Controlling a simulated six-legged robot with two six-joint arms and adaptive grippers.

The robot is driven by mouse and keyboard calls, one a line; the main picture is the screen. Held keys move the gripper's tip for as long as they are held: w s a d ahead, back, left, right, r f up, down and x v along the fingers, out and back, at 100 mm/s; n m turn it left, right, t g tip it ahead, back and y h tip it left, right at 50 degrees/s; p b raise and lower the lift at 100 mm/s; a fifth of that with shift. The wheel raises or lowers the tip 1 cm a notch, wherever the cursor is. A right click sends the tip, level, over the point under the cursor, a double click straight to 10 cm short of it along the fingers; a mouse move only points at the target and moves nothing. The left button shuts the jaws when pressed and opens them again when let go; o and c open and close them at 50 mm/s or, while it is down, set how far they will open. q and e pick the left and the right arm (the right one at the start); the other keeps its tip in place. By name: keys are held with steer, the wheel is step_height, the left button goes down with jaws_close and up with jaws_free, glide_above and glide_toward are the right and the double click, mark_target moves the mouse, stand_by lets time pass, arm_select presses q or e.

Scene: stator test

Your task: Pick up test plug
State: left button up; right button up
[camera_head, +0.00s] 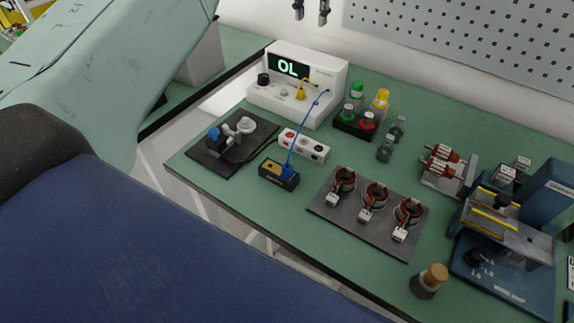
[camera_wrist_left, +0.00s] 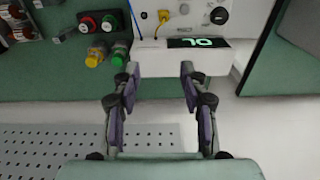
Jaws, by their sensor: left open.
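A blue plug (camera_head: 287,172) stands in a small black block with a yellow top (camera_head: 271,168) near the front edge of the bench. A thin blue cable (camera_head: 299,136) rises from it towards the white meter (camera_head: 335,76), whose display reads OL. A yellow plug (camera_head: 300,94) sits on the meter's front. It also shows in the left wrist view (camera_wrist_left: 164,15). I cannot tell for certain which is the test plug. My left gripper (camera_head: 311,14) is open and empty, high at the back beyond the meter. In the left wrist view its fingers (camera_wrist_left: 160,72) are apart. My right gripper is not in view.
A black plate with a clamp (camera_head: 245,153), a white socket strip (camera_head: 304,146), a plate of coils (camera_head: 333,212) and a blue machine (camera_head: 505,270) stand on the green bench. Green and yellow lamps (camera_head: 380,104) stand right of the meter. A pegboard (camera_head: 450,40) backs the bench.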

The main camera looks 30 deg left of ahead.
arm_select(q)
steer(key=s+d+r, duration=0.2)
steer(key=s+d, duration=0.1)
steer(key=p, duration=0.3)
glide_above(287, 165)
steer(key=shift+n+g, duration=0.4)
steer(key=f, duration=1.5)
steer(key=shift+s+d+f, duration=0.15)
steer(key=shift+s+d, duration=0.05)
steer(key=shift+w+f+b, duration=0.15)
steer(key=shift+f+b, duration=0.1)
steer(key=shift+b, duration=0.05)
steer(key=f+b, duration=0.1)
steer(key=f, duration=0.5)
steer(key=shift+a+f, duration=0.1)
steer(key=shift+a, duration=0.1)
steer(key=shift+w+f, duration=0.15)
steer(key=shift+f, duration=0.5)
